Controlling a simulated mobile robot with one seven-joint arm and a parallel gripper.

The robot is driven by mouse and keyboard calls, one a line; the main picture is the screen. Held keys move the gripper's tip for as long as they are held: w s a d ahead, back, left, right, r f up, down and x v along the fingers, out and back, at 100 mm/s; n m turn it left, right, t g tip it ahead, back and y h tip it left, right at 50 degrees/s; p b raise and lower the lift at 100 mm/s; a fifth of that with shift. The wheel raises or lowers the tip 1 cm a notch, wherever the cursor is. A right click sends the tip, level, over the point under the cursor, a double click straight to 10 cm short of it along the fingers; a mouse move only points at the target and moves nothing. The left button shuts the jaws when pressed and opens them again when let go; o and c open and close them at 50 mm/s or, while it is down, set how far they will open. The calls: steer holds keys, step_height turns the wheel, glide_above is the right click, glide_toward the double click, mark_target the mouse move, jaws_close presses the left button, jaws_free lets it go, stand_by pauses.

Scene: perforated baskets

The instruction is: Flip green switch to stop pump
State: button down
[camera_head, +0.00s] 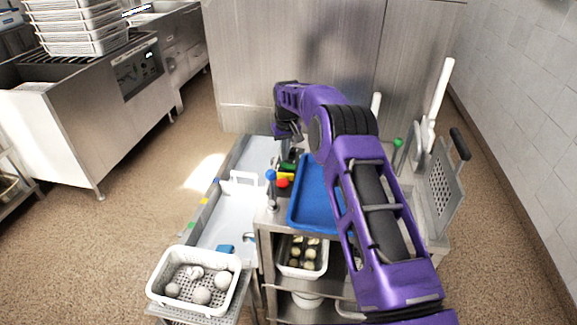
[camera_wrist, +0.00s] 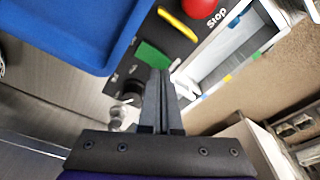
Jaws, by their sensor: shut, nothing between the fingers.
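The control panel (camera_wrist: 185,45) is black with white "Stop" lettering. In the wrist view the green switch (camera_wrist: 151,57) shows as a flat green piece just past my fingertips. My gripper (camera_wrist: 158,73) is shut and empty, its fingertips overlapping the near edge of the panel close to the green switch. I cannot tell whether they touch it. A yellow piece (camera_wrist: 178,25) and a red round knob (camera_wrist: 199,8) lie farther along the panel. In the head view my gripper (camera_head: 288,140) reaches down over the panel's far end, with the green switch (camera_head: 289,165) partly hidden below it.
A blue tray (camera_head: 312,200) lies right of the panel, under my arm. A blue-knobbed lever (camera_head: 271,175) stands left of it. A white basket (camera_head: 240,278) with round pale items sits front left. A perforated rack (camera_head: 440,185) and green-knobbed lever (camera_head: 398,142) stand right.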

mark_target(285, 165)
steer(key=shift+f+b, duration=0.55)
steer(key=shift+f, duration=0.45)
stand_by(0.9)
steer(key=shift+r, duration=0.15)
step_height(285, 165, up, 7)
steer(key=p, duration=0.3)
steer(key=shift+p, duration=0.3)
stand_by(0.4)
